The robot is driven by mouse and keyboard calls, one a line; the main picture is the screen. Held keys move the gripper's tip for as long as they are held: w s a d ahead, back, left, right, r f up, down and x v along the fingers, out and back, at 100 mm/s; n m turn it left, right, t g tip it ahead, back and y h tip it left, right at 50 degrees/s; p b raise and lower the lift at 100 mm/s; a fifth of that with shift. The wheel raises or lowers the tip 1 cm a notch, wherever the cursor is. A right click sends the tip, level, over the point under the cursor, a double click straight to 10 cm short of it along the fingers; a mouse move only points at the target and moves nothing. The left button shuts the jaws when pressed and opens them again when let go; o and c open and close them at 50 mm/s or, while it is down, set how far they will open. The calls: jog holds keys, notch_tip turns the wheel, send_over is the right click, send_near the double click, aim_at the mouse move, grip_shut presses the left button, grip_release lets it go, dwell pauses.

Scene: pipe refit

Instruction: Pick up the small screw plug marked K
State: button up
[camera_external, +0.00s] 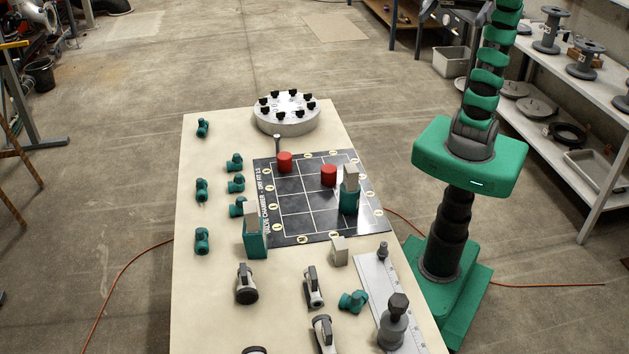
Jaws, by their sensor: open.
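Two dark grey screw plugs stand upright on a light metal plate (367,283) at the table's right edge. The small screw plug (383,252) is at the plate's far end. The large screw plug (394,322) is nearer the camera. No letter K can be read on either. My gripper (437,18) is at the top edge, partly cut off by the frame. It is open, apart from the plugs and high above them.
A dark gridded board (295,205) lies mid-table with red cylinders (329,176) and a green block with a beige top (350,191). Several green fittings (202,240) stand left. Grey-and-white valves (247,284) stand in front. A round flange (287,117) is at the back.

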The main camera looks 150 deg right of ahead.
jog(key=s+r+n, duration=0.1)
jog(key=r, duration=0.1)
jog(key=s+r+n+t, duration=0.1)
jog(key=s, duration=0.1)
jog(key=shift+a+r, duration=0.2)
jog(key=shift+r, duration=0.15)
jog(key=c, duration=1.2)
